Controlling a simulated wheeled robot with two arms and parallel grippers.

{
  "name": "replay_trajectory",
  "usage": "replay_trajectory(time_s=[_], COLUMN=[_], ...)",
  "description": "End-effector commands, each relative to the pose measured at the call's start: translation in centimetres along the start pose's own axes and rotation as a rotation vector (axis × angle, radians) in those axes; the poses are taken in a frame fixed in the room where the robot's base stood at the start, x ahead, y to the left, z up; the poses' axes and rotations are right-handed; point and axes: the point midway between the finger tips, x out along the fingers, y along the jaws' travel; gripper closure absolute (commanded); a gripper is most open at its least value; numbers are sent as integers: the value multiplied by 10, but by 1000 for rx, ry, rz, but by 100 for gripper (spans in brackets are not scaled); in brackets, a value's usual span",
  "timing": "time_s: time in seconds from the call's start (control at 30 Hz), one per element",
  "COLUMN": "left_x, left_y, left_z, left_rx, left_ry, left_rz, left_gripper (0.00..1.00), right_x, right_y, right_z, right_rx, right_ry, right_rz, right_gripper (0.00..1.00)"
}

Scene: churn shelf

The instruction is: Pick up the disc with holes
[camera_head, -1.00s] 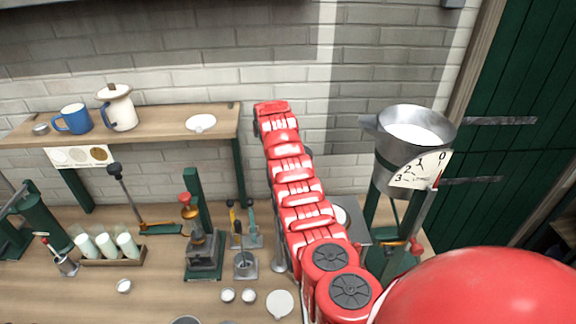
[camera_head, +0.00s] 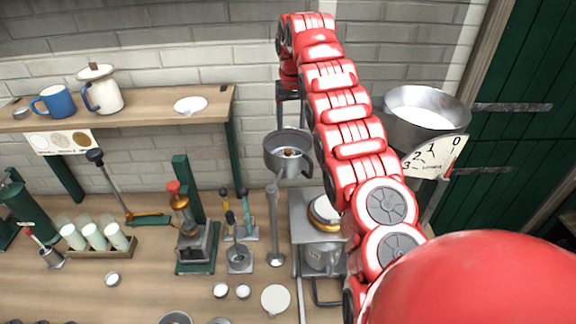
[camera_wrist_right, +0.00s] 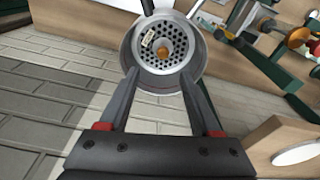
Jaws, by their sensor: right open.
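The disc with holes (camera_wrist_right: 168,48) is a grey round plate with a ring of small holes, a brown knob at its middle and a small pale label. It lies inside a round grey metal vessel (camera_wrist_right: 198,72). In the head view the vessel (camera_head: 270,157) hangs or stands high before the wall; its support is unclear. The disc (camera_head: 288,153) shows small in its mouth. My right gripper (camera_head: 292,118) points down just above the vessel. In the wrist view its fingers (camera_wrist_right: 158,76) are spread and empty, their tips overlapping the vessel's near rim. My left gripper is out of view.
A metal hopper (camera_head: 428,107) with a dial (camera_head: 436,156) stands to the right of my arm. A scale-like stand (camera_head: 305,208) is below. A wooden shelf (camera_head: 140,112) with a blue mug (camera_head: 54,102) is at left. Several tools crowd the bench (camera_head: 140,290).

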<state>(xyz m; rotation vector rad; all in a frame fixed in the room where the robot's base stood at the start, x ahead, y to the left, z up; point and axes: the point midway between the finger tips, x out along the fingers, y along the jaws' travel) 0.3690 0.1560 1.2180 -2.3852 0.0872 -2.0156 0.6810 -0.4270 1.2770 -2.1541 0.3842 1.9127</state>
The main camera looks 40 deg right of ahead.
Motion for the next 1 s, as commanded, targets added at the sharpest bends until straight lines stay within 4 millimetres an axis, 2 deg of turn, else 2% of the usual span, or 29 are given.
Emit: replay_trajectory(time_s=[0.33, 0.57, 0.83, 1.0], left_x=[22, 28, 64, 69], left_y=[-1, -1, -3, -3], left_z=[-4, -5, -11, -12], left_rx=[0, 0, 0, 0], left_ry=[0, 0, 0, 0], left_rz=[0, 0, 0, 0], left_gripper=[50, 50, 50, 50], right_x=[40, 48, 75, 98], right_y=[0, -1, -6, -5], right_z=[-1, -1, 1, 2], right_rx=[0, 0, 0, 0], right_ry=[0, 0, -5, -4], right_rz=[0, 0, -1, 1], right_gripper=[36, 36, 36, 36])
